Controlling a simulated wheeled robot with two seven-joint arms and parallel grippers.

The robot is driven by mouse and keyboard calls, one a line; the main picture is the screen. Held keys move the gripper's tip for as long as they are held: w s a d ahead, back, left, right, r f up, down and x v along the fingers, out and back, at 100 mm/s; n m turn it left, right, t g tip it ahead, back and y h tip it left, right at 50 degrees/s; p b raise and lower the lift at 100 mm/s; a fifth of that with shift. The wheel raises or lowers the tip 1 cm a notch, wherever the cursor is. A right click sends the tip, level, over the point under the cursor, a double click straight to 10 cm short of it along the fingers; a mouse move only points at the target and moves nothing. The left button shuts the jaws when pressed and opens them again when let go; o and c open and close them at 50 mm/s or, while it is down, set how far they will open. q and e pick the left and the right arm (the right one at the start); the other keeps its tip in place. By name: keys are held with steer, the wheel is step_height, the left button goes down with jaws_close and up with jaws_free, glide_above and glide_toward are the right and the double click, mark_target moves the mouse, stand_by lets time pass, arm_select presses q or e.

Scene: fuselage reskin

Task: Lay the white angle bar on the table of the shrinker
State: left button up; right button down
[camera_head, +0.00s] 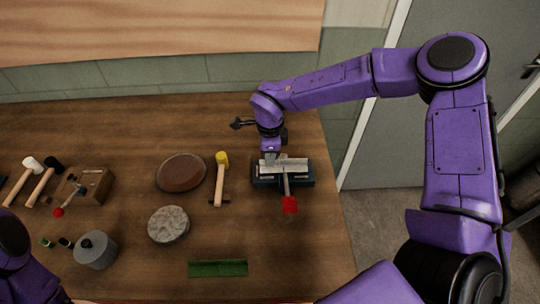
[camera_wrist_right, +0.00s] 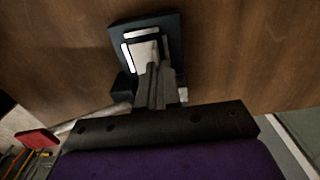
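The shrinker (camera_head: 268,181) is a dark, low machine near the table's right end, with a lever ending in a red knob. A pale strip, seemingly the white angle bar (camera_head: 294,163), lies across its top. My right gripper (camera_head: 270,158) points down at the strip's left part. In the right wrist view its fingers (camera_wrist_right: 153,72) are close together, with a pale piece at their tips above the dark shrinker (camera_wrist_right: 174,25). The fingers seem shut on the bar; they hide part of it. Whether it rests fully on the shrinker cannot be told. My left gripper is outside the view.
A yellow-headed mallet (camera_head: 220,182), a brown round disc (camera_head: 181,173) and a grey round block (camera_head: 168,225) lie left of the shrinker. A green angle piece (camera_head: 217,268) lies nearer the front. More mallets and a wooden block (camera_head: 94,181) stand far left. Bare wood surrounds the shrinker's front.

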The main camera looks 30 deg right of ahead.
steer(key=shift+f, duration=0.65)
steer(key=c, duration=1.3)
jaws_free()
steer(key=shift+o, duration=0.2)
step_height(320, 180, up, 10)
steer(key=b, duration=0.2)
steer(key=shift+r, duration=0.25)
